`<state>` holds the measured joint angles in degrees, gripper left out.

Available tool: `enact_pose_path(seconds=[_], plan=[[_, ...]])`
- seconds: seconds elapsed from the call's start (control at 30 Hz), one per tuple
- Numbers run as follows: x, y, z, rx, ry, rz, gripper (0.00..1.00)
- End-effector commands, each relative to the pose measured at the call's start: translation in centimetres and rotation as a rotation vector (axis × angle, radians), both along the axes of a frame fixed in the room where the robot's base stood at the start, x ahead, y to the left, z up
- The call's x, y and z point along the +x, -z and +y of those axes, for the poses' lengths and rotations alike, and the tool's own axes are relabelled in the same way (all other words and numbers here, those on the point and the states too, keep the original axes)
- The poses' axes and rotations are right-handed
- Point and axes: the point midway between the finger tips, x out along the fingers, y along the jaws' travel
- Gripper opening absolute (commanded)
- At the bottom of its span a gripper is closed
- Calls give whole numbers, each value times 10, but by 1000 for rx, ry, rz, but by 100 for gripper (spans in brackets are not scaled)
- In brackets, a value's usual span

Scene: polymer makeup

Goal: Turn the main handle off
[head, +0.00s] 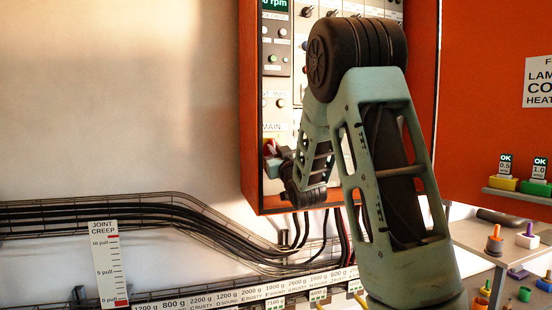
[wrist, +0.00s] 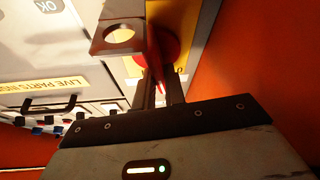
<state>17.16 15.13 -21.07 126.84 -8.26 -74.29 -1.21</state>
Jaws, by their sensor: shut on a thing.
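The main handle (head: 270,147) is red and sits under the "MAIN" label at the lower left of the control panel in the head view. In the wrist view the red handle (wrist: 166,50) stands on a yellow plate (wrist: 190,52). My gripper (wrist: 162,84) reaches it with two dark fingers close together, shut on the handle's grip part. The fingers hide part of the grip. In the head view my gripper (head: 273,163) is small and partly hidden by my own arm. The handle's exact angle is hard to tell.
A grey bracket with a round hole (wrist: 118,37) stands close beside the handle. The orange cabinet wall (wrist: 245,85) is close on the right in the wrist view. Knobs and switches (wrist: 60,124) line the panel. Black cables (head: 150,216) run below the cabinet.

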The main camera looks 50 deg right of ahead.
Motion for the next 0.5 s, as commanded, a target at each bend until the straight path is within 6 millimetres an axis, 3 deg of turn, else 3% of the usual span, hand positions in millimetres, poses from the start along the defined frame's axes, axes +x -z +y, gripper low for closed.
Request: enact_pose_path(seconds=[0.5], plan=[[0,5,1,-417,2,250,0]])
